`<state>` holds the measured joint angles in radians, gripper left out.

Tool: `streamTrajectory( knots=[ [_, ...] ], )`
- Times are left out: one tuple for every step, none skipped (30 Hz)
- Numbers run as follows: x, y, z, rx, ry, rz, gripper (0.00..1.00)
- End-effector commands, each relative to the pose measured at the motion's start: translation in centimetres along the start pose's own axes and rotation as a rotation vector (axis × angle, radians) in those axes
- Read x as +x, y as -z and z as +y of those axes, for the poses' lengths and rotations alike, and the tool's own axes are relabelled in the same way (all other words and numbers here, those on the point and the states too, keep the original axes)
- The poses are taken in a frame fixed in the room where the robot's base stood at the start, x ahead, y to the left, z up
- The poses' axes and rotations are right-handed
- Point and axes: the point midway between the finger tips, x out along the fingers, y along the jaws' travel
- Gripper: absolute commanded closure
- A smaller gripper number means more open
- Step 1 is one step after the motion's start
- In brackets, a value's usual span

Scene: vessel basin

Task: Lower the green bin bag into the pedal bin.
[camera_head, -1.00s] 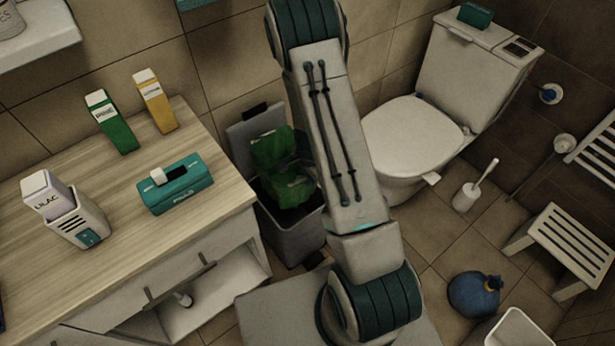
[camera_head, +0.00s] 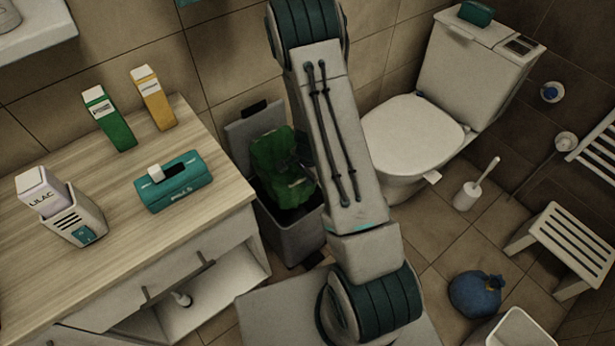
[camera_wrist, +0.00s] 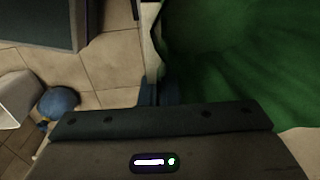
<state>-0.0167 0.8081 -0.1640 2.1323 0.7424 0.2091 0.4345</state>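The green bin bag (camera_head: 281,172) is at the mouth of the grey pedal bin (camera_head: 297,240), its lower part between the rim and the raised lid (camera_head: 243,130). Its upper part stands above the rim. In the wrist view the bag (camera_wrist: 250,60) fills the upper right, close to my gripper. My gripper (camera_wrist: 159,93) shows there as dark fingertips close together at the bag's edge, apparently shut on it. In the head view my arm hides most of the gripper and the bag's right side. How deep the bag sits cannot be told.
A wooden counter (camera_head: 105,215) with cartons and a teal box (camera_head: 174,182) stands left of the bin. The toilet (camera_head: 412,135) stands to the right. A blue tied bag (camera_head: 475,294), a white step stool (camera_head: 565,240) and a toilet brush (camera_head: 470,190) are on the floor.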

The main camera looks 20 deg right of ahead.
Motion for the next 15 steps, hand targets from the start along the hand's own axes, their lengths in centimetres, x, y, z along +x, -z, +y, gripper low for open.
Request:
streamTrajectory(
  knots=[
    [0.6, 0.0, 0.0, 0.0, 0.0, 0.0, 1.0],
    [0.7, 0.0, 0.0, 0.0, 0.0, 0.0, 1.0],
    [0.9, 0.0, 0.1, 0.0, 0.0, 0.0, 1.0],
    [1.1, 0.0, 0.1, 0.0, 0.0, 0.0, 1.0],
    [1.2, 0.0, 0.1, 0.0, 0.0, 0.0, 1.0],
    [1.4, 0.0, 0.1, 0.0, 0.0, 0.0, 1.0],
    [1.6, 0.0, 0.1, 0.0, 0.0, 0.0, 1.0],
    [1.7, 0.0, 0.1, 0.0, 0.0, 0.0, 1.0],
    [1.9, 0.0, 0.1, 0.0, 0.0, 0.0, 1.0],
    [2.0, 0.0, 0.1, 0.0, 0.0, 0.0, 1.0],
    [2.2, 0.0, 0.1, 0.0, 0.0, 0.0, 1.0],
    [2.4, 0.0, 0.1, 0.0, 0.0, 0.0, 1.0],
    [2.5, 0.0, 0.1, 0.0, 0.0, 0.0, 1.0],
    [2.7, 0.0, 0.1, 0.0, 0.0, 0.0, 1.0],
    [2.9, 0.0, 0.2, 0.0, 0.0, 0.0, 1.0]
  ],
)
